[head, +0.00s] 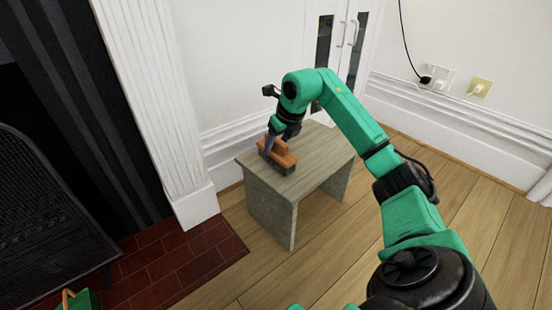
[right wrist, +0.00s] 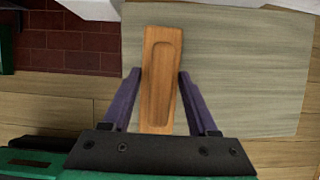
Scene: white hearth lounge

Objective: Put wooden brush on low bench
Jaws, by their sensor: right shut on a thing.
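The wooden brush (head: 279,154) is an orange-brown block with a dark underside. It is at the left front part of the low bench (head: 318,150), a grey-wood bench with panel legs. My right gripper (head: 268,143) is above the bench and shut on the brush. In the right wrist view the brush (right wrist: 160,80) lies between the two purple fingers (right wrist: 157,95), with the bench top (right wrist: 245,70) behind it. The brush appears at or just above the bench top; whether it touches is hard to tell.
A white wall and pillar (head: 165,110) stand behind and left of the bench. A dark fireplace screen (head: 45,215) and red brick hearth (head: 190,262) are at the left. A green object (head: 80,301) is at the lower left. The right of the bench top is clear.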

